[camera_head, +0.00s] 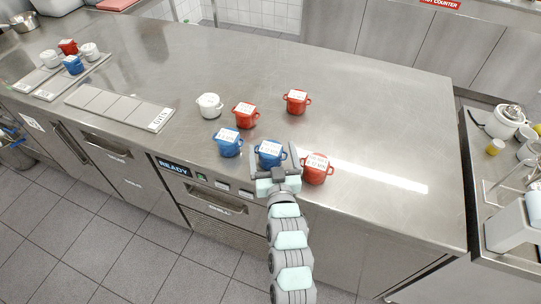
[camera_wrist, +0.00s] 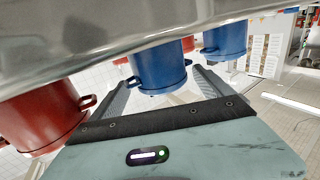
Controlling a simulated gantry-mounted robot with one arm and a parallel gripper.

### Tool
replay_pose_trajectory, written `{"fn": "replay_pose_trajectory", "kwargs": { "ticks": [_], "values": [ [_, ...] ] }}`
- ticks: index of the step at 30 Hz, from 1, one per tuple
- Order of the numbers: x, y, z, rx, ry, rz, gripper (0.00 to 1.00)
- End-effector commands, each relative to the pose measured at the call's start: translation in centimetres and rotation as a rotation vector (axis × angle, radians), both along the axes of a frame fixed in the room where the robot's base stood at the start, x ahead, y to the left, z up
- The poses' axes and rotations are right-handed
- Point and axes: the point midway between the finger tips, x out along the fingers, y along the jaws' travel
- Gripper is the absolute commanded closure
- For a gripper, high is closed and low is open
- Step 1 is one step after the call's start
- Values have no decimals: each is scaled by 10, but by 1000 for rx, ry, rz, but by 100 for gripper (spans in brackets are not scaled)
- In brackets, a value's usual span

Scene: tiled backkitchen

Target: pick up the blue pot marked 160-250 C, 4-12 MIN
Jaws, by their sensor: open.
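Two blue pots with white labels on their lids stand near the counter's front edge. One blue pot (camera_head: 269,154) is right at my gripper (camera_head: 275,165); the other blue pot (camera_head: 228,144) stands to its left. The labels are too small for me to read surely. My gripper is open and empty, its fingers pointing at the nearer pot. In the wrist view that pot (camera_wrist: 157,72) appears between the two fingers (camera_wrist: 162,88), tilted by the camera angle. I cannot tell how far the fingers reach around it. The other blue pot (camera_wrist: 225,42) shows at upper right there.
A red pot (camera_head: 317,170) stands close on the right of my gripper. Two more red pots (camera_head: 245,116) (camera_head: 297,102) and a white pot (camera_head: 209,106) stand behind. A marked grey strip (camera_head: 120,108) lies left. The counter's right side is clear.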

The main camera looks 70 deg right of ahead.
Motion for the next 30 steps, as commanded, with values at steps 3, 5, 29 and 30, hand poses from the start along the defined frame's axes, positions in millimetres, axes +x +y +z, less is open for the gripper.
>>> {"fn": "replay_pose_trajectory", "kwargs": {
  "ticks": [3, 5, 29, 30],
  "values": [
    [12, -13, -3, 1, -1, 1, 10],
    [16, -20, -1, -1, -1, 0, 10],
    [23, -31, -1, 0, 0, 1, 46],
    [23, -31, -1, 0, 0, 1, 49]
  ]
}}
